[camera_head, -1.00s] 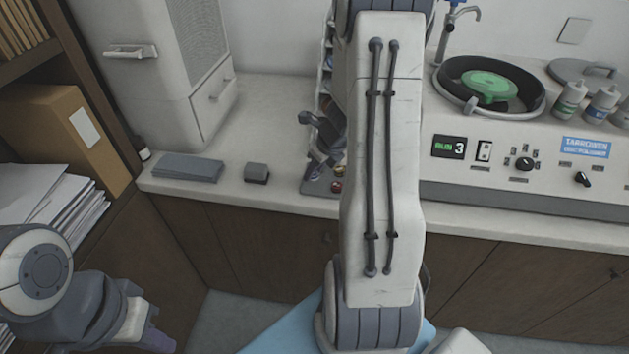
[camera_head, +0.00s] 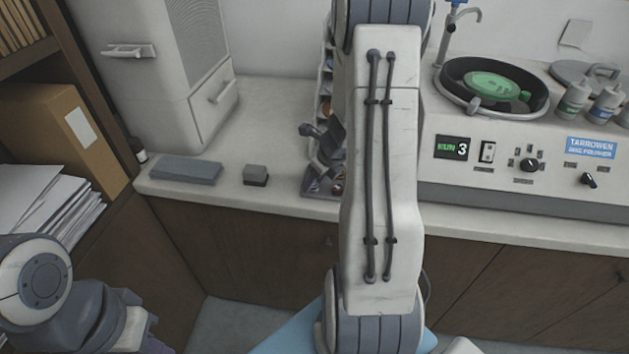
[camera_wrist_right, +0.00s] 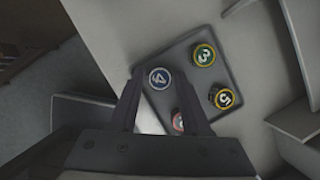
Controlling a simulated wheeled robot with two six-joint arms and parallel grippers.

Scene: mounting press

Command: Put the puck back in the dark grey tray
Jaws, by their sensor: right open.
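The dark grey tray (camera_wrist_right: 188,50) lies on the counter in the right wrist view, with several round numbered pucks on it. A red puck (camera_wrist_right: 178,121) is partly hidden by a finger. In the head view, my right arm covers much of the tray (camera_head: 318,190). My left gripper barely shows at lower left.
A polisher (camera_head: 520,190) with a green disc in its bowl stands right of my arm. A flat grey block (camera_head: 186,170) and a small grey block (camera_head: 255,175) lie on the counter to the left. A white cabinet (camera_head: 150,80) stands behind them.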

